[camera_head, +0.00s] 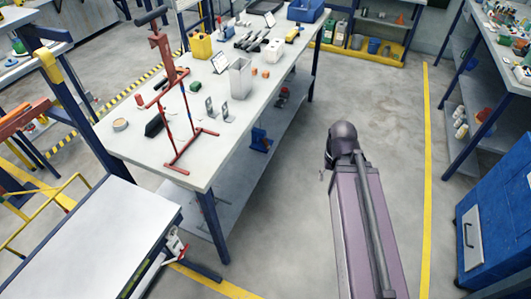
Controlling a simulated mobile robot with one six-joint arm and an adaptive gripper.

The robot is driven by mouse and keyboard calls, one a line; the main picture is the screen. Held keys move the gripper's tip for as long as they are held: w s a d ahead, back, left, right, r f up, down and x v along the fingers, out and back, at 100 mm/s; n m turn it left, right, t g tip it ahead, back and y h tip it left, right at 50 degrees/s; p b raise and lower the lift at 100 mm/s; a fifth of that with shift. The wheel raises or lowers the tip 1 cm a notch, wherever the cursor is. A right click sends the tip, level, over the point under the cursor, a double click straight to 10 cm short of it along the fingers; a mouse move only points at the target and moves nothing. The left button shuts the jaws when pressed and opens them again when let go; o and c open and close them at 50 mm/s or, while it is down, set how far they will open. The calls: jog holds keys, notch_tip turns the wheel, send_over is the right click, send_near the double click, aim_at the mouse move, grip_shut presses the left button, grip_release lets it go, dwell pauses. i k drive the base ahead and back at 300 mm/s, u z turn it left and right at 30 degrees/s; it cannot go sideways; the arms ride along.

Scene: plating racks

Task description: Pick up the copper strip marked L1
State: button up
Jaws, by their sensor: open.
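I cannot make out a copper strip or an L1 mark in the head view; any lettering is too small to read. A red rack frame (189,117) stands upright on the near part of the long pale worktable (145,140). Two small grey upright pieces (209,106) stand just right of the rack; I cannot tell what they are. My purple arm link with its dark rounded end shows over the floor, right of the table. My gripper's jaws cannot be made out.
A grey open-topped bin (240,78), a yellow canister (201,46) and small orange blocks (265,73) stand on the table. A white-topped bench (105,235) is at front left, a blue cabinet (500,215) at right. The floor (385,110) between is clear.

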aim_at(264, 141)
jog(key=u, duration=0.45)
jog(key=k, duration=0.3)
jog(key=z, duration=1.5)
jog(key=i, duration=1.25)
jog(key=u, duration=0.35)
